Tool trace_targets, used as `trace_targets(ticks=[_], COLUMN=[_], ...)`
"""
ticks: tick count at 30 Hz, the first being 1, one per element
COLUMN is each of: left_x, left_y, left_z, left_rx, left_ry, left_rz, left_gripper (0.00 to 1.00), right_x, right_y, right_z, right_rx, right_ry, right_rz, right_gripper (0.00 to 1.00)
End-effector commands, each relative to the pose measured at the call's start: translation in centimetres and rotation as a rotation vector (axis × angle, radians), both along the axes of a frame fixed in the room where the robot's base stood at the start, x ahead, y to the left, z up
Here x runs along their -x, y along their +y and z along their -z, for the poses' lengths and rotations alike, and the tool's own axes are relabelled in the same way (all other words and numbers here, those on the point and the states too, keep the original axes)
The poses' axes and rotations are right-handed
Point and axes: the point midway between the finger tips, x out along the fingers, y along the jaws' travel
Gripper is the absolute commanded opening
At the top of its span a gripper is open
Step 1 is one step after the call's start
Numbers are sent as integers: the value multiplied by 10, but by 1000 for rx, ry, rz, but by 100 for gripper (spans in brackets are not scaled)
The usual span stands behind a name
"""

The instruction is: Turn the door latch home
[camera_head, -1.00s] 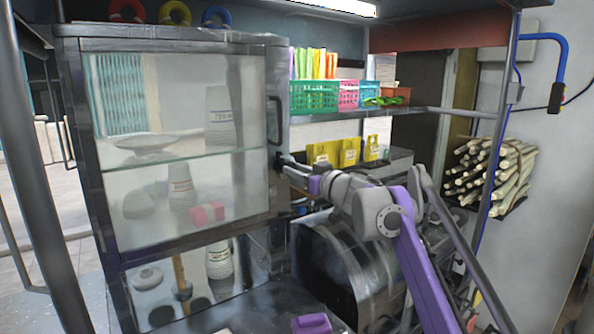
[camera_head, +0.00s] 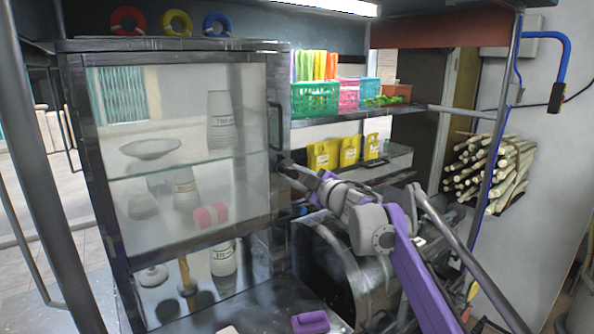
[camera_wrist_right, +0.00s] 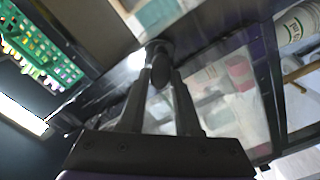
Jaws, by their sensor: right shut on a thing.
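The glass-fronted cabinet door (camera_head: 98,150) is closed in its dark frame on the left of the head view, with a dark bar handle (camera_head: 274,122) at its right edge. My right gripper (camera_head: 284,165) reaches the door's right edge just below that handle. In the right wrist view my right gripper (camera_wrist_right: 158,75) has its two fingers closed on a dark round latch knob (camera_wrist_right: 160,52). The latch itself is mostly hidden by the fingers in the head view. My left gripper is in neither view.
A dark drum-shaped machine (camera_head: 325,265) stands below my right arm. A purple block (camera_head: 311,322) lies in front.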

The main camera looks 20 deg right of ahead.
Motion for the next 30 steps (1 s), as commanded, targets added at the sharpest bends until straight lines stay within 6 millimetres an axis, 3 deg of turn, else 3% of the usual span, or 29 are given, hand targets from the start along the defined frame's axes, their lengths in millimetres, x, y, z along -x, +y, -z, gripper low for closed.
trace_targets(ticks=[15,30], left_x=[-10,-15], left_y=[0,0], left_z=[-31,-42], left_rx=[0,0], left_ry=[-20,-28], left_rz=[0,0], left_gripper=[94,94], right_x=[0,0], right_y=[1,1], right_z=[-1,2], right_rx=[435,646], right_ry=[-160,-236], right_rz=[0,1], right_gripper=[0,0])
